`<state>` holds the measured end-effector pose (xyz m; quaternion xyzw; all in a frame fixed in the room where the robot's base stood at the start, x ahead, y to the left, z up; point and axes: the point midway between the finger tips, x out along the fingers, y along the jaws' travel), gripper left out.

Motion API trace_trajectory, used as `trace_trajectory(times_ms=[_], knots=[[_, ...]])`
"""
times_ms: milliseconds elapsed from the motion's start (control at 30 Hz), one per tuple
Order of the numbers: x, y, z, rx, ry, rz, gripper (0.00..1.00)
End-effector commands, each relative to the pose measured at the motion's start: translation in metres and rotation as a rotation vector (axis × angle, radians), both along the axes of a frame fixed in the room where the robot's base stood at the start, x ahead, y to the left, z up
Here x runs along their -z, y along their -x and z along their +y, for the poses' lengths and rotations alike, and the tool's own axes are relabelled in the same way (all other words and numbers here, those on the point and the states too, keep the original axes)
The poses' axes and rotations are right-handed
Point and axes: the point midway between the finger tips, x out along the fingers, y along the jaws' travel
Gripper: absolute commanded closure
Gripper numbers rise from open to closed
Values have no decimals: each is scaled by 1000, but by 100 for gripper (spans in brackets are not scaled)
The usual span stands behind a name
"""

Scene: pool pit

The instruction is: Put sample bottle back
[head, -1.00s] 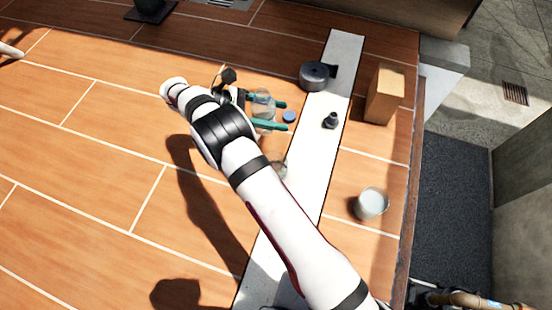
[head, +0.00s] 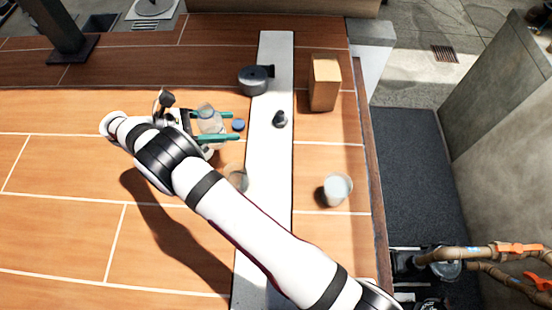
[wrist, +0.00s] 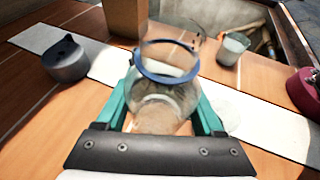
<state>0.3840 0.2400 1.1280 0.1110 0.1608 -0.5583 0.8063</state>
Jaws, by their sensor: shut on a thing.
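The sample bottle (head: 211,122) is clear and rounded. It sits between the teal fingers of my gripper (head: 225,125) in the head view. In the wrist view, the bottle (wrist: 166,95) fills the space between the fingers (wrist: 165,100), with a blue ring (wrist: 140,68) around it. My gripper is shut on the bottle, left of the white strip. A small blue disc (head: 238,125) shows by the fingertips in the head view; I cannot tell whether it is part of the bottle. Whether the bottle touches the table is unclear.
A dark round canister (head: 253,81), a small black piece (head: 280,119) and a cardboard box (head: 324,84) stand on or near the white strip (head: 268,170). A beaker (head: 337,190) is at right. A clear glass (head: 236,178) is beside my arm.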

Motion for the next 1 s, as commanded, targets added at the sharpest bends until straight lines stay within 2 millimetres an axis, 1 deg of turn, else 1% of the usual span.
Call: trace_trajectory(times_ms=[133,267,367,467,500,567,600,667,700,767,800,900,1000], knots=[[-6,-9,-19,6,0,1,95],[-15,-21,-50,13,-1,3,95],[-22,-29,-80,18,-1,2,95],[-29,-34,-115,22,-2,3,95],[-31,-35,-131,23,-3,3,95],[-35,-34,-155,27,-4,3,95],[-37,-32,-172,28,-5,3,95],[-39,-27,-197,33,-6,3,95],[-40,-23,-214,35,-7,3,95],[-42,-13,-239,43,-8,4,95],[-42,-6,-254,48,-8,3,95],[-41,16,-287,62,-9,4,95],[-40,36,-311,77,-10,4,95]])
